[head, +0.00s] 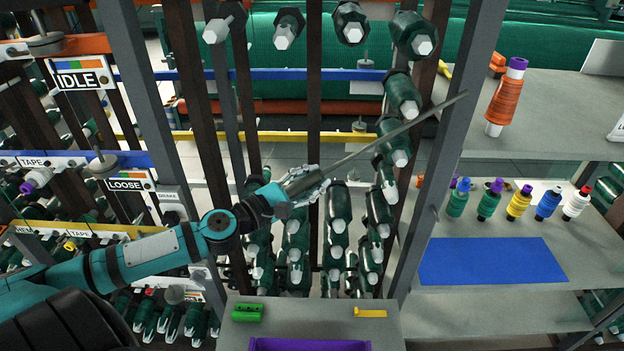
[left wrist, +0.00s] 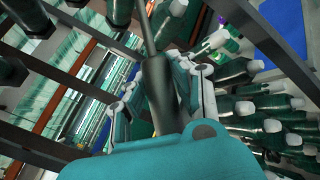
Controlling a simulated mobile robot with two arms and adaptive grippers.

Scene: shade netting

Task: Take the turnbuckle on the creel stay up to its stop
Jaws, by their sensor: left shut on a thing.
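The turnbuckle (head: 301,185) is a dark grey barrel in front of the creel, near the middle of the head view. A thin grey stay rod (head: 400,130) runs from it up and right to the grey post. My left gripper (head: 312,178) is shut around the turnbuckle. In the left wrist view the turnbuckle (left wrist: 156,88) lies between the fingers of my left gripper (left wrist: 150,98), with the rod (left wrist: 147,30) leading away at the top. The barrel's far end and any stop are hidden or not clear. My right gripper is not in view.
Creel posts (head: 459,130) and several green bobbins (head: 335,225) surround the arm. On the right, shelves hold an orange cone (head: 505,97), small coloured spools (head: 519,203) and a blue mat (head: 490,261). A small table (head: 312,312) with a purple tray (head: 310,345) stands below.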

